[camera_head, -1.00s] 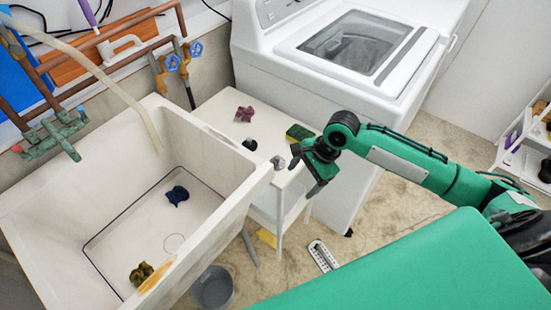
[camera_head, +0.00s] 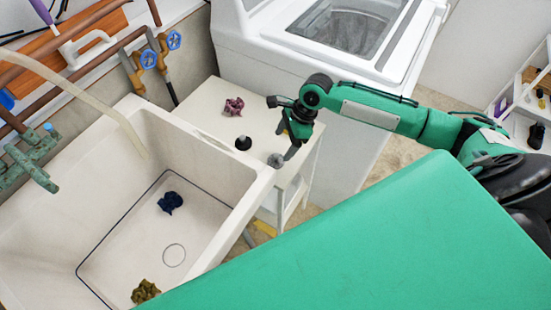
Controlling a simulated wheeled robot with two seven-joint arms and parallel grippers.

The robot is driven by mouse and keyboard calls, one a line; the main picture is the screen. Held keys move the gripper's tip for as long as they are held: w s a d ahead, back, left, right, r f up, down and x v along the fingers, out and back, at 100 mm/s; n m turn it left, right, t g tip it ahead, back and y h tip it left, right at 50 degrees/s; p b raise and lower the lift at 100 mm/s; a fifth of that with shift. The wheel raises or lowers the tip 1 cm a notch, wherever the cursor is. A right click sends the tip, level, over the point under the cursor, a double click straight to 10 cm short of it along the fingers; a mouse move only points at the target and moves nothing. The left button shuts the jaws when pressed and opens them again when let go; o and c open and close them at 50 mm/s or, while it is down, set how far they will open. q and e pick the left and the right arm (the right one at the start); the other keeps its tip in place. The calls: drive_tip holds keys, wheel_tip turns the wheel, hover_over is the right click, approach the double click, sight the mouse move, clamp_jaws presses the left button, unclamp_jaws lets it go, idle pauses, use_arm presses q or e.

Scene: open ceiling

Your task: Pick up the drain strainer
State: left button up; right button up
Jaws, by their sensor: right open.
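A small grey round piece (camera_head: 275,161), which looks like the drain strainer, sits at the front edge of the white side table (camera_head: 205,105), close to the sink rim. A small black stopper-like piece (camera_head: 243,143) stands to its left on the same table. My right gripper (camera_head: 282,128) is open and empty, over the right part of the table. One finger reaches down close to the grey piece; I cannot tell whether they touch. My left gripper is not in view.
A purple-pink cloth (camera_head: 233,106) lies on the table's back part. The deep sink (camera_head: 120,210) at left holds a dark blue cloth (camera_head: 170,202) and an olive cloth (camera_head: 145,291). A washing machine (camera_head: 250,45) stands behind. My green body covers the lower right.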

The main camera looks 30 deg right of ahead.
sight(277, 155)
drive_tip(key=shift+a+f, duration=0.2)
drive_tip(key=shift+f, duration=0.35)
drive_tip(key=shift+w+a+f, duration=0.1)
drive_tip(key=shift+f, duration=0.15)
drive_tip(key=shift+a+f, duration=0.35)
drive_tip(key=shift+f, duration=0.3)
drive_tip(key=x, duration=0.2)
drive_tip(key=shift+a+f+p, duration=0.2)
drive_tip(key=shift+f+p, duration=0.05)
drive_tip(key=shift+p, duration=0.1)
drive_tip(key=shift+a+f, duration=0.2)
drive_tip(key=shift+f, duration=0.4)
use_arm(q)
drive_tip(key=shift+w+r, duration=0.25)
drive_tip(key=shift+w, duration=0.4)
use_arm(e)
drive_tip(key=c, duration=1)
drive_tip(key=shift+r, duration=0.1)
drive_tip(key=shift+c, duration=0.2)
